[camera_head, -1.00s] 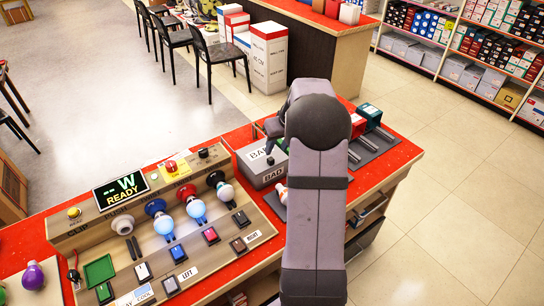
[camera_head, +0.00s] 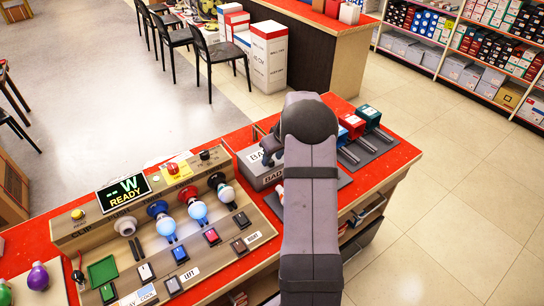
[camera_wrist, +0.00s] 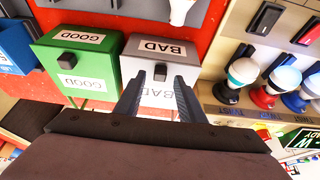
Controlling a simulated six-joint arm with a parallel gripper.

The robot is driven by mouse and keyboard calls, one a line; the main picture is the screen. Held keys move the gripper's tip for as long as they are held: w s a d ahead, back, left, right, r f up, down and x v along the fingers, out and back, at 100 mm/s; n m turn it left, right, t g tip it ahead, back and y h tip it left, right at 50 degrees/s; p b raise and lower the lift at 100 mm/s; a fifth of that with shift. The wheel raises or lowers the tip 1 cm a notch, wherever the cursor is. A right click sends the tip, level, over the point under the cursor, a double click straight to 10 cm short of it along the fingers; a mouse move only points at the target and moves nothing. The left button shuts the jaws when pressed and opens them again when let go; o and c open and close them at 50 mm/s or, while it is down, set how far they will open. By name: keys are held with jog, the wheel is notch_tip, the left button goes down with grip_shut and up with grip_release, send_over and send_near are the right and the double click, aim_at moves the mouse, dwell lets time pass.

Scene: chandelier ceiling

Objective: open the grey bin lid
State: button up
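The grey bin (camera_wrist: 136,62) has a "BAD" label and a small black knob (camera_wrist: 160,72) on it. In the wrist view the lid looks shut. In the head view the grey bin (camera_head: 246,165) stands on the red counter, partly hidden by my arm. My gripper (camera_wrist: 159,78) is open, with its two fingers apart and pointing at the grey bin. The knob shows between the fingertips. I cannot tell whether the fingers touch it. In the head view my gripper (camera_head: 269,147) shows only in part, beside my arm over the bin.
A green bin (camera_wrist: 105,72) labelled "GOOD" stands right beside the grey bin. A panel (camera_head: 150,250) with several bulbs and switches is to the left in the head view. Red (camera_head: 353,126) and green (camera_head: 369,114) boxes stand on a dark rack behind my arm.

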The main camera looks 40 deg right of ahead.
aim_at(255, 149)
jog(key=shift+x, duration=0.8)
grip_shut()
jog(key=shift+w, duration=0.1)
jog(key=shift+w, duration=4.75)
grip_release()
